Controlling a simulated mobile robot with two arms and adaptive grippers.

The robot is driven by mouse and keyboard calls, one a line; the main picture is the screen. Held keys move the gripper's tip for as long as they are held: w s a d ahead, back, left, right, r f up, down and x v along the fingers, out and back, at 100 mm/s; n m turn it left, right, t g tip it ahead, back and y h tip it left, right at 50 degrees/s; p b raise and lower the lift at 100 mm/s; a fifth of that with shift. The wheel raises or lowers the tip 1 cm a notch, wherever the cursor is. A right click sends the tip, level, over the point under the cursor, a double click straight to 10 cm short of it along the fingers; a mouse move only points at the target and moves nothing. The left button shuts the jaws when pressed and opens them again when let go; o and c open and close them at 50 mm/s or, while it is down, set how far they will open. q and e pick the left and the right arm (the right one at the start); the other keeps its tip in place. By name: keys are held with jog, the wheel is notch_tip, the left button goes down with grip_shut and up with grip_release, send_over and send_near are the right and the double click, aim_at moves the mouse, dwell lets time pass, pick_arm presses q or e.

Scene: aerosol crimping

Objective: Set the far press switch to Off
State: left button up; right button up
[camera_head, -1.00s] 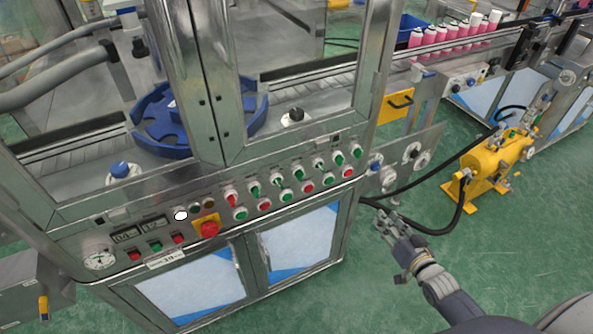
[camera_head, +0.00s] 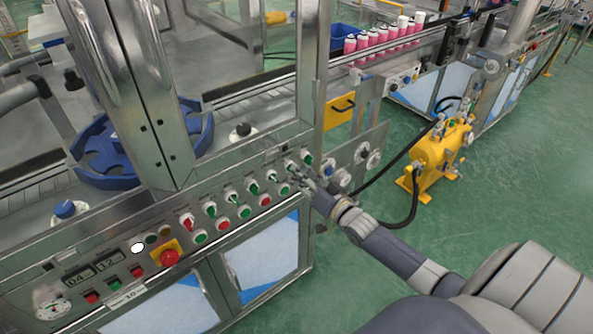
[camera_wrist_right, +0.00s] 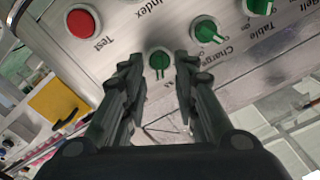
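A row of turn switches runs along the sloping steel panel in the head view. The farthest green-handled switch (camera_head: 306,156) is at the row's right end. In the right wrist view a green switch (camera_wrist_right: 160,59) shows between my fingertips; its handle stands roughly upright in that picture. Its label is hidden, so I cannot read it as the press switch. My right gripper (camera_wrist_right: 157,70) is open, one finger on each side of this switch; contact is not clear. It also shows at the panel's far end in the head view (camera_head: 310,177). My left gripper is out of view.
A red button (camera_wrist_right: 83,22) marked Test sits beside the switch. A green switch (camera_wrist_right: 207,32) marked Charge is close by. A red emergency button (camera_head: 169,257) is at the panel's near part. A yellow tank (camera_head: 441,147) stands on the open green floor.

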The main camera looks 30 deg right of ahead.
jog(key=shift+w+a, duration=0.1)
jog(key=shift+w, duration=1.1)
grip_shut()
jog(key=n, duration=1.2)
jog(key=shift+a+p, duration=0.2)
jog(key=shift+p, duration=0.15)
